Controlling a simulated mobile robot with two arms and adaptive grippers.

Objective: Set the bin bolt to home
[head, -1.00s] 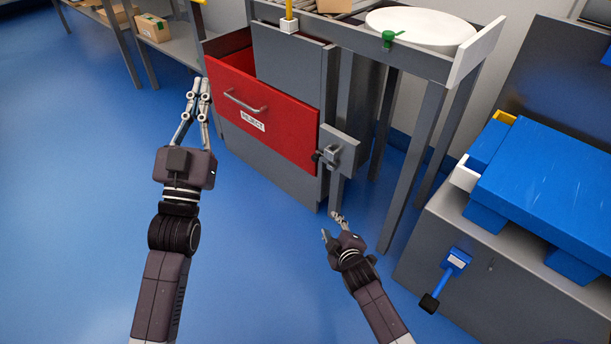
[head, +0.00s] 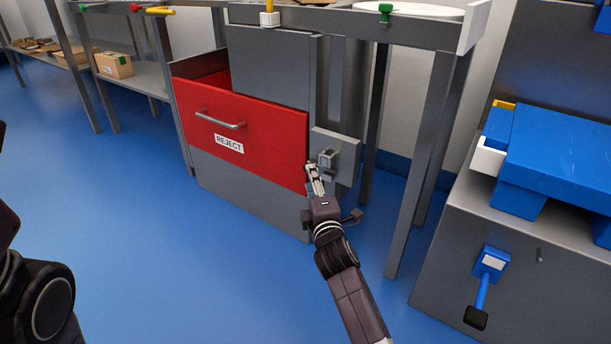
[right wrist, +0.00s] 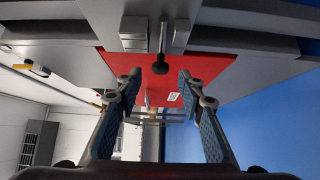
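The bin bolt (head: 328,158) is a small grey metal housing on a grey plate to the right of the red REJECT bin (head: 270,142). In the right wrist view, its rod ends in a black knob (right wrist: 160,66). The red bin front stands out from its grey cabinet, with a gap behind it. My right gripper (head: 312,170) is close in front of the bolt, by the bin's right edge. In the right wrist view its fingers (right wrist: 160,82) are apart, with the knob showing between the tips; I cannot tell whether they touch it. My left gripper is out of view.
A grey table frame with legs (head: 419,165) stands right of the bin. A grey cabinet (head: 530,255) with a blue lever (head: 483,290) and blue tubs (head: 560,150) is at the right. Blue floor (head: 190,270) is clear in front.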

